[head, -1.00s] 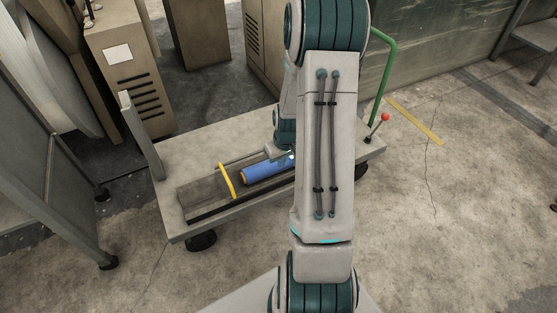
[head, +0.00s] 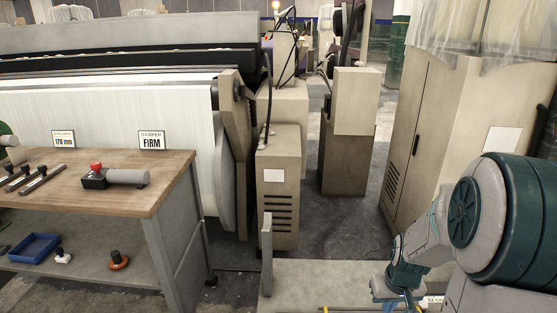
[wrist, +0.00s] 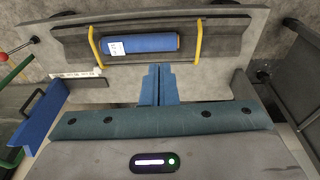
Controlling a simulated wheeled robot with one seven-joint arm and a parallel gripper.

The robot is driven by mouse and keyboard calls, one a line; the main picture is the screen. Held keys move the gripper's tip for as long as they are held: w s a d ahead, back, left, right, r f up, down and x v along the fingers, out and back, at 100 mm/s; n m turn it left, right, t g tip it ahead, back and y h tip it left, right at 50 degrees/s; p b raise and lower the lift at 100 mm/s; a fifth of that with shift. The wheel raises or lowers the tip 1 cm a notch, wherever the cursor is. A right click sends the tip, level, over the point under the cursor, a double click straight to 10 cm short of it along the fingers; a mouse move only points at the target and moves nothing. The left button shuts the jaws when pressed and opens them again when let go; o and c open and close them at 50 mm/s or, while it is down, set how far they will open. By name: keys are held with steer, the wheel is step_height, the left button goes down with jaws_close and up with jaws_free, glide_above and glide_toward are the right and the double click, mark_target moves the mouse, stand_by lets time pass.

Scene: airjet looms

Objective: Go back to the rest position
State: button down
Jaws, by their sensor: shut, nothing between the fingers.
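My gripper (wrist: 158,85) shows in the wrist view with its two blue fingers together and nothing between them. Beyond the fingertips, apart from them, a blue cylinder (wrist: 150,44) with a white label lies in a grey cradle (wrist: 235,45) between two yellow straps (wrist: 198,43). In the head view my arm comes in from the lower right, and its gripper end is low and partly cut off by the bottom edge. The cylinder is out of that view.
The cart (head: 310,275) stands at the bottom of the head view. A wooden-topped workbench (head: 100,180) with tools and signs is at left, before a loom (head: 130,95). Beige cabinets (head: 278,185) stand behind the cart, and a tall cabinet (head: 430,130) is at right.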

steer(key=s+a+r+p, duration=0.4)
steer(key=r+p, duration=0.2)
steer(key=r, duration=0.5)
steer(key=s+a+r+p, duration=0.4)
steer(key=r+p, duration=0.2)
steer(key=r, duration=0.6)
steer(key=s+a+r+p, duration=0.4)
steer(key=r+p, duration=0.3)
steer(key=r, duration=0.5)
steer(key=shift+s+t, duration=0.25)
steer(key=shift+t, duration=0.15)
